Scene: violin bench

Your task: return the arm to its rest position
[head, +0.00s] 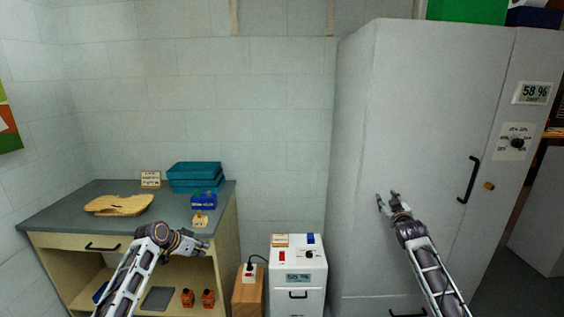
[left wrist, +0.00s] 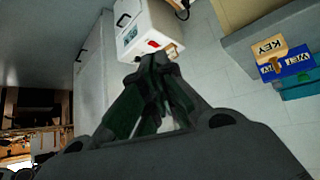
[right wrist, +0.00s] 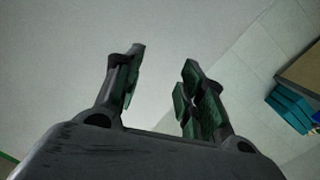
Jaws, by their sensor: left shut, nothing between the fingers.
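My left gripper (head: 203,247) is in front of the bench's right side, level with the open space under the top. Its fingers are together and empty, and they also show closed in the left wrist view (left wrist: 152,72). My right gripper (head: 387,201) is raised in front of the grey cabinet. Its fingers stand apart with nothing between them in the right wrist view (right wrist: 163,75).
The bench (head: 70,215) holds a violin plate (head: 118,205), teal boxes (head: 195,177) and a blue box (head: 203,201). A small white unit (head: 298,270) stands between bench and cabinet (head: 400,120). The cabinet has a black handle (head: 469,180). Orange bottles (head: 187,298) sit on the lower shelf.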

